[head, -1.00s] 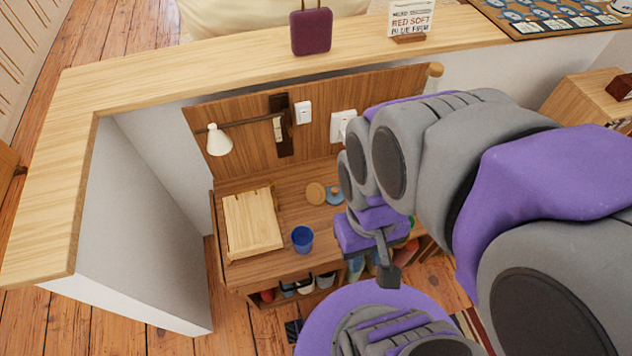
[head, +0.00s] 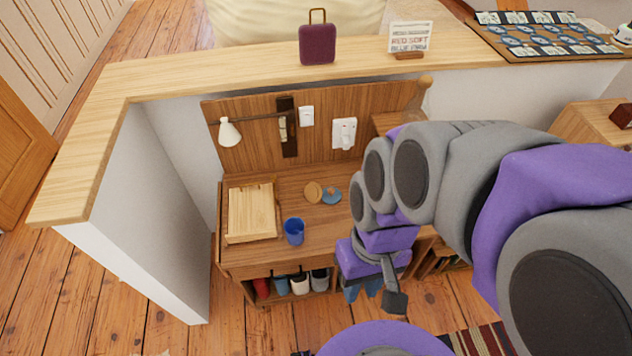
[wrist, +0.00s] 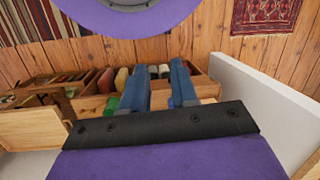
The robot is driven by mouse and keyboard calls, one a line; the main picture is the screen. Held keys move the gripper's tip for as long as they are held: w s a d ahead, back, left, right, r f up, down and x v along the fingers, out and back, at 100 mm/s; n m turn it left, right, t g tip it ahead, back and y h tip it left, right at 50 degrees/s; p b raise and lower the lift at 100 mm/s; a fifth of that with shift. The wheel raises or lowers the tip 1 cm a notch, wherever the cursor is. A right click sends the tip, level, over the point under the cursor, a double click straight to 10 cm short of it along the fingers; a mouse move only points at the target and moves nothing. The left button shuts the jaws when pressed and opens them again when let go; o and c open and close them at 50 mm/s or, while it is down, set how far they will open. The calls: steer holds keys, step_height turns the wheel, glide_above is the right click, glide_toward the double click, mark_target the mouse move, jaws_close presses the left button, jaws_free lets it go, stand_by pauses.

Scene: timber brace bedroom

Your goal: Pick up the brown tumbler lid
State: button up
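A round tan-brown disc (head: 313,191), which looks like the brown tumbler lid, lies flat on the wooden desk (head: 262,258). A blue disc (head: 331,196) with a brownish piece on it lies just to its right. A blue cup (head: 294,231) stands in front of them. My gripper (head: 362,289) is in front of the desk, to the right of and nearer than the lid, touching nothing that I can see. In the wrist view its two blue fingers (wrist: 161,82) are apart with nothing held between them. The lid is not seen in the wrist view.
A light wooden box or board (head: 252,212) lies on the desk's left. A wall lamp (head: 229,131) hangs above. A half-wall with a wooden ledge (head: 215,80) borders the desk at back and left. Shelves below hold several containers (head: 299,284). The floor at front left is clear.

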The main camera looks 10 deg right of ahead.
steer(key=w+a+r+n+g+y+p, duration=0.15)
steer(key=w+a+n+y, duration=0.45)
steer(key=w+a, duration=0.8)
steer(key=w+a+t+y+p, duration=0.15)
steer(key=w+y, duration=0.25)
steer(key=w, duration=0.5)
steer(key=m+t+h+p, duration=0.35)
steer(key=m+t, duration=0.25)
steer(key=t, duration=0.5)
glide_above(318, 186)
steer(key=s+d, duration=1.1)
steer(key=s, duration=0.2)
step_height(318, 186, down, 33)
steer(key=b+x, duration=0.4)
steer(key=x, duration=1.2)
steer(key=shift+w+a+r+b, duration=0.15)
steer(key=shift+w+b, duration=0.05)
steer(key=shift+b, duration=0.15)
steer(key=shift+w+a+f, duration=0.2)
steer(key=shift+w+a, duration=0.25)
steer(key=shift+w, duration=0.05)
